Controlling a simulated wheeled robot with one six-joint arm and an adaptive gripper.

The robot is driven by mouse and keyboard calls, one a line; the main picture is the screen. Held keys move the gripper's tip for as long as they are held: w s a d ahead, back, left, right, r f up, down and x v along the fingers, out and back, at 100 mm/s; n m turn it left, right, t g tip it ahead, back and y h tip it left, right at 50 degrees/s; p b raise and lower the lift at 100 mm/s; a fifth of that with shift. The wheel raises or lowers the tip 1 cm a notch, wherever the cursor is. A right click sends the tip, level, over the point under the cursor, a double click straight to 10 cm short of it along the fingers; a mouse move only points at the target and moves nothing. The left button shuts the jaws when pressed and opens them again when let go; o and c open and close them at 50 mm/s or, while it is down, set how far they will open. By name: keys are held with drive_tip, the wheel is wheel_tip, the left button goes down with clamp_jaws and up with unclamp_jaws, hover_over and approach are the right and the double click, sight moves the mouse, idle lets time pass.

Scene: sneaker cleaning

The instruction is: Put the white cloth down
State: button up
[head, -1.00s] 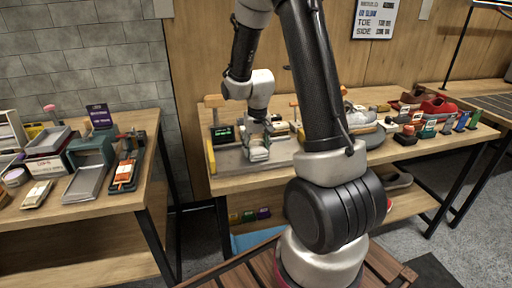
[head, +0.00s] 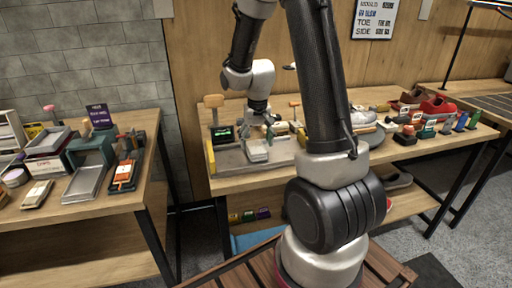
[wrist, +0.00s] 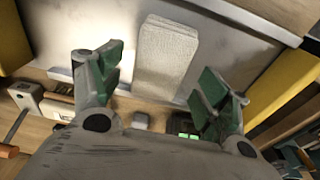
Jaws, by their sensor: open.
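The white cloth (wrist: 166,55) is a folded, textured pad lying on a grey tray (wrist: 225,50) in the wrist view. In the head view the white cloth (head: 257,151) lies on the tray (head: 228,160) on the middle bench. My gripper (wrist: 160,90) is open, with its green-padded fingers on either side of the cloth's near end and apart from it. In the head view my gripper (head: 258,122) is just above and behind the cloth, and its fingertips are hard to make out.
A small display (head: 222,134) stands at the tray's back left. White sneakers (head: 362,118) and red shoes (head: 438,107) are to the right, with several small coloured items before them. Yellow blocks (wrist: 285,85) flank the tray. A side bench (head: 75,215) holds bins and brushes.

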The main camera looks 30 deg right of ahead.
sight(257, 149)
wheel_tip(257, 149, up, 9)
drive_tip(key=s, duration=0.1)
drive_tip(key=s+a+r+n+t, duration=0.1)
drive_tip(key=s+r, duration=0.4)
drive_tip(key=s, duration=0.6)
drive_tip(key=s+a+r+n+t, duration=0.1)
drive_tip(key=s+a+r, duration=0.3)
drive_tip(key=s, duration=0.7)
wheel_tip(257, 149, up, 3)
drive_tip(key=shift+s+f+n+t, duration=0.2)
drive_tip(key=shift+n+t, duration=0.2)
drive_tip(key=shift+n, duration=0.2)
drive_tip(key=shift+o, duration=0.2)
